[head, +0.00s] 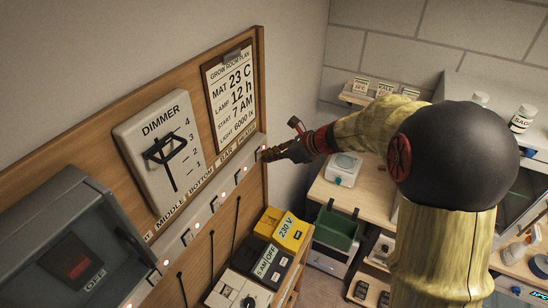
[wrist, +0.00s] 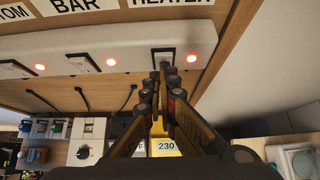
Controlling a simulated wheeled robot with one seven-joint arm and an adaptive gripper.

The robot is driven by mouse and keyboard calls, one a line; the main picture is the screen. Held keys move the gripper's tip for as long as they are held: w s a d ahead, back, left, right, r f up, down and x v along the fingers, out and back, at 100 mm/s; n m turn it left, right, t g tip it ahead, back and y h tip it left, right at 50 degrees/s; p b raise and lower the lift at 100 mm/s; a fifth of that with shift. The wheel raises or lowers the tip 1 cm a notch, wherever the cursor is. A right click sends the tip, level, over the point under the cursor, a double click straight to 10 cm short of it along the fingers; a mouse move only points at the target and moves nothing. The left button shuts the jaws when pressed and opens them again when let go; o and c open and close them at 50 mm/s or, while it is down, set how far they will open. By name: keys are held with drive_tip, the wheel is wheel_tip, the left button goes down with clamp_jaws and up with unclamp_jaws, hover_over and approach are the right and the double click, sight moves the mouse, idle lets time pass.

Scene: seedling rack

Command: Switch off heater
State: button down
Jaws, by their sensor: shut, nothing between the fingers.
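My gripper (wrist: 167,68) is shut and empty. Its fingertips lie over the lower right part of the switch in the wrist view and hide some of it. I cannot tell whether they touch it. In the head view my gripper (head: 266,155) is at the right end of the strip and covers the heater switch there.
The BAR switch (wrist: 75,63) and its lit lamp (wrist: 110,61) are to the left on the strip. Dark cables hang below. A dimmer panel (head: 150,125) and a plan board (head: 222,80) are above the strip. A yellow 230 V box (head: 291,232) stands below.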

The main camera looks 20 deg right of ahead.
drive_tip(key=shift+a, duration=0.1)
drive_tip(key=shift+w+a+r, duration=0.2)
drive_tip(key=shift+w+a, duration=0.05)
drive_tip(key=shift+w, duration=0.05)
drive_tip(key=shift+r, duration=0.1)
drive_tip(key=shift+r+p, duration=0.75)
drive_tip(key=shift+p, duration=0.05)
